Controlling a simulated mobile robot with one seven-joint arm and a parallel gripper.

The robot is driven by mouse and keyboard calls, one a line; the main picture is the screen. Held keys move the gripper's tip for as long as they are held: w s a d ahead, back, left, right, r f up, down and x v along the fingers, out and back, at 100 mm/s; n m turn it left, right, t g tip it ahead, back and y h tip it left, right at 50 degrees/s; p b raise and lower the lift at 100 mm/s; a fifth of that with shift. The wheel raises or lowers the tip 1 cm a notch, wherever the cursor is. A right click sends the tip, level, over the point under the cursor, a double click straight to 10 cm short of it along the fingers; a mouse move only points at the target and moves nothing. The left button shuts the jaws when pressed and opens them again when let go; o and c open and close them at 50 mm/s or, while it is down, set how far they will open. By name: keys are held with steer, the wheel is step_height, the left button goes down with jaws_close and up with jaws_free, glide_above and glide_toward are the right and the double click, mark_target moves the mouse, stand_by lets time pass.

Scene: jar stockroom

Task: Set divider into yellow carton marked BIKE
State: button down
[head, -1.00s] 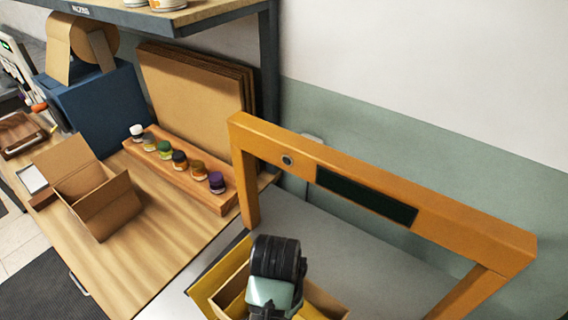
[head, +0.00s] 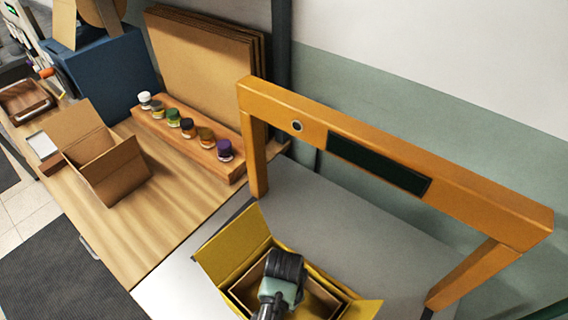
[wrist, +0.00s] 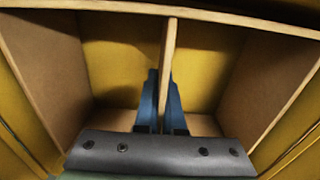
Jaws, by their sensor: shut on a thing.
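The yellow carton (head: 235,248) stands open with its flaps spread, under the orange gate; I cannot read a mark on it. The divider (wrist: 167,62) is a brown board frame with a middle wall, and in the head view it sits inside the carton (head: 322,298). My gripper (wrist: 162,82) is shut on the middle wall, with a blue finger on each side. In the wrist view, the divider's side walls stand left and right, with yellow carton surface behind them. In the head view my wrist hides the fingers, and I cannot tell whether the divider touches the carton's floor.
The orange gate (head: 390,160) spans the grey surface (head: 345,205) behind the carton. To the left, a wooden bench (head: 160,225) holds an open brown box (head: 115,180), a rack (head: 185,145) of several small jars, upright cardboard sheets (head: 205,65) and a blue box (head: 115,75).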

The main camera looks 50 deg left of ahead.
steer(key=shift+f+b, duration=0.35)
steer(key=shift+f, duration=0.25)
steer(key=c, duration=1)
jaws_free()
steer(key=shift+r, duration=0.15)
step_height(320, 180, up, 13)
steer(key=shift+r+p, duration=0.1)
steer(key=shift+p, duration=0.4)
